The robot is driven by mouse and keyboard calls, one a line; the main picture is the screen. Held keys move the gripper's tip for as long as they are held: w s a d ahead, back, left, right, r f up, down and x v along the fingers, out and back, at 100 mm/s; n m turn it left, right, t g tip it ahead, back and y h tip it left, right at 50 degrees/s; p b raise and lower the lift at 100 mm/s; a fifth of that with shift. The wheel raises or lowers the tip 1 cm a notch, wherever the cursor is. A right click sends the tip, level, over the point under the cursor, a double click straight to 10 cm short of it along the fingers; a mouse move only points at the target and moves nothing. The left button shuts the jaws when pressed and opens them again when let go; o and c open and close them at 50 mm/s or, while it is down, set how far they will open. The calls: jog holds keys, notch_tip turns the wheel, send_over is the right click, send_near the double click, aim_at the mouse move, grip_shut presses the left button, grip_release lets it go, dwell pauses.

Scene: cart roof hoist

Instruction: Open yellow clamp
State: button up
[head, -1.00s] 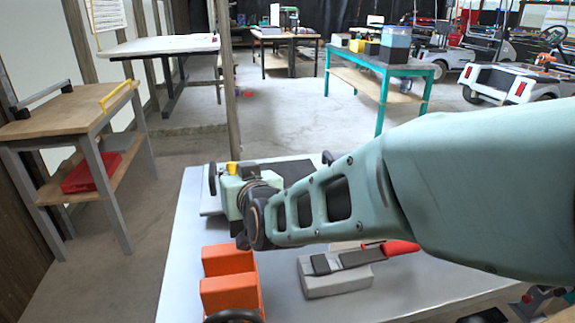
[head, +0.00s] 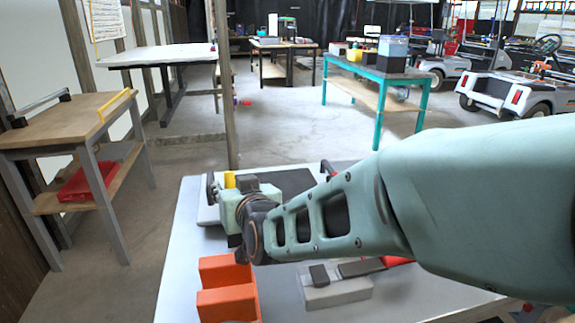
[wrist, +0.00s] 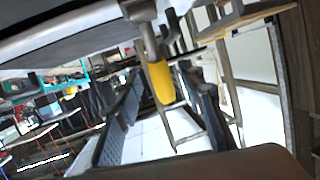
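The yellow clamp handle (head: 229,180) shows as a small yellow piece at the far left part of the pale table, just beyond my wrist. In the wrist view the yellow handle (wrist: 160,82) sits on a grey metal clamp arm (wrist: 149,38) at the top. My gripper (wrist: 164,74) is open, with one dark finger on each side of the yellow handle. I see gaps at both sides, and contact cannot be made out. My arm and wrist hide most of the clamp's body in the head view.
The pale table (head: 185,285) carries orange blocks (head: 226,292) and a grey block (head: 335,292) with a dark, red-handled clamp close under my arm. A wooden bench (head: 75,115) stands left, a teal table (head: 385,73) behind. Floor (head: 285,135) between them is clear.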

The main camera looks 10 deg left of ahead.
jog(key=shift+s+a+r+p, duration=0.1)
jog(key=shift+r+p, duration=0.15)
jog(key=shift+r, duration=0.15)
jog(key=shift+s+a+r+p, duration=0.1)
jog(key=shift+r+p, duration=0.15)
jog(key=shift+r, duration=0.1)
